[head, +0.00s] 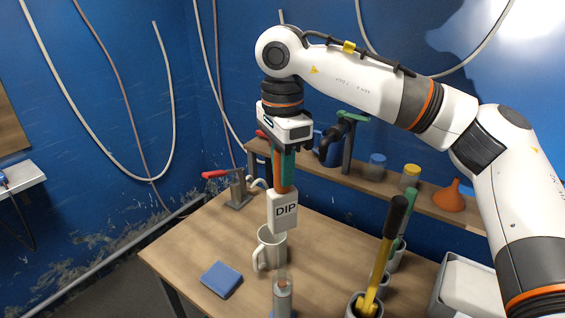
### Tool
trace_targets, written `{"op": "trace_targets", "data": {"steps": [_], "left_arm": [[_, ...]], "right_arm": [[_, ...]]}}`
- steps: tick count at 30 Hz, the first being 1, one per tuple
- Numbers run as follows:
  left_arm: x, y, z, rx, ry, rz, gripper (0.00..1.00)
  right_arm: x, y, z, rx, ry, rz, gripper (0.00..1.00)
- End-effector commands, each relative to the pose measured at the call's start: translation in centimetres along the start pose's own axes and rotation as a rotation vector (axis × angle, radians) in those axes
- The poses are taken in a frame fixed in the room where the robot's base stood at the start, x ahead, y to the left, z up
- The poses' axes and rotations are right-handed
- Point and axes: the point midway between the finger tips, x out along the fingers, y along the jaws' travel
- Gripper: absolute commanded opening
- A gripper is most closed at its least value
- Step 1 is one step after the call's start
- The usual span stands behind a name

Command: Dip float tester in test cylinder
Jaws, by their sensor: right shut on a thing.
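My right gripper (284,178) points down over the table and is shut on the float tester. The float tester (285,212) shows as an orange-brown upper part between the fingers and a white block marked DIP below them. It hangs upright in the air. Below it, at the bottom edge of the head view, stands a narrow grey cylinder (282,301), apparently the test cylinder, with a brownish part at its top. The DIP block is above this cylinder; I cannot tell whether anything of the tester reaches into it. My left gripper is not in view.
A white mug (270,249) stands just behind the cylinder, and a blue pad (221,279) lies to the left. A pot with yellow and black-handled tools (363,307) stands at right. A red-handled clamp (238,192) is at the back left. A shelf holds jars and an orange funnel (449,196).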

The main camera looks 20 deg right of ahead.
Motion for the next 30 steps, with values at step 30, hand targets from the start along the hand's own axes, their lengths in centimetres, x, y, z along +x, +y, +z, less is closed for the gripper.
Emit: {"op": "trace_targets", "data": {"steps": [30], "left_arm": [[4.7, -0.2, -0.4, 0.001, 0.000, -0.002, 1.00]], "right_arm": [[6.4, 0.0, 0.0, -0.001, 0.000, 0.000, 0.00]]}}
